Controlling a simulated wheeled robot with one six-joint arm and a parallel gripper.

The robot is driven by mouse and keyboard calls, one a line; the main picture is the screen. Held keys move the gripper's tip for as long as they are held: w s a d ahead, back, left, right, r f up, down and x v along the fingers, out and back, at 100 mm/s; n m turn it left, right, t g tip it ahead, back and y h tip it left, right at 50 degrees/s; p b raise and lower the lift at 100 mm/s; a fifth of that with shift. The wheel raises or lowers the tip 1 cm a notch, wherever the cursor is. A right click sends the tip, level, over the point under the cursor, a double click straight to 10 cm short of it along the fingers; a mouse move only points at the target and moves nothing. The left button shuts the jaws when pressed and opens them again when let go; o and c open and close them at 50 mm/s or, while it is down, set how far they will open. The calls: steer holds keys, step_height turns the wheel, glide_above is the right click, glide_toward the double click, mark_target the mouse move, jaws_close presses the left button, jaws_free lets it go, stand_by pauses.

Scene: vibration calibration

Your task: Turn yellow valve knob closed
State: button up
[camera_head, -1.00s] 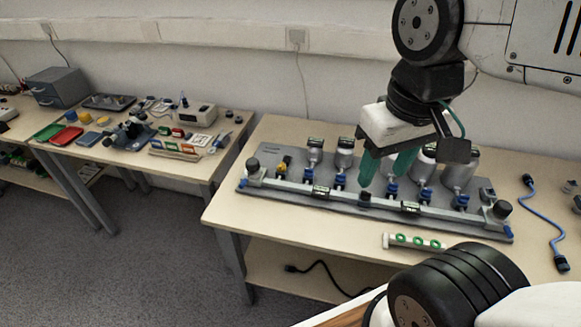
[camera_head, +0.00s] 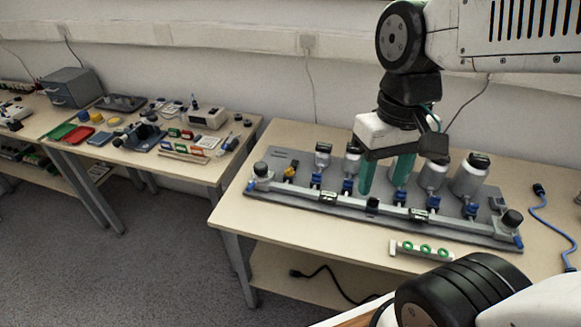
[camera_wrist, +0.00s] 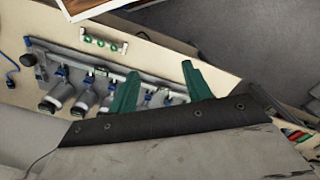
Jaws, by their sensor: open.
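The yellow valve knob (camera_head: 290,172) sits at the left end of the grey manifold board (camera_head: 277,195) on the right-hand table. Several blue valve knobs run along the same pipe to its right, below silver canisters (camera_head: 432,175). My gripper (camera_head: 383,190) hangs over the middle of the board, right of the yellow knob and apart from it. Its green fingers point down, spread and empty. In the wrist view the open fingers (camera_wrist: 160,90) show over the pipe, with canisters and blue knobs beside them. I cannot make out the yellow knob in that view.
A white strip with green rings (camera_head: 420,249) lies in front of the board, also seen in the wrist view. A blue cable (camera_head: 553,225) lies at the right. Another table (camera_head: 225,160) with trays and tools stands at the left, beyond a gap.

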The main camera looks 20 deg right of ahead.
steer(key=w+a+f+m+g+y, duration=0.1)
steer(key=w+f+m, duration=0.25)
steer(key=w, duration=0.35)
steer(key=w+a+f+m+y, duration=0.1)
steer(key=w+f+m+y, duration=0.15)
steer(key=w+f, duration=0.35)
steer(key=m+t, duration=0.4)
steer(key=m, duration=1.5)
glide_toward(290, 168)
steer(key=f, duration=0.1)
steer(key=x, duration=0.8)
steer(key=shift+a+r, duration=0.15)
steer(key=shift+a, duration=0.05)
steer(key=shift+c, duration=0.3)
steer(key=c, duration=0.9)
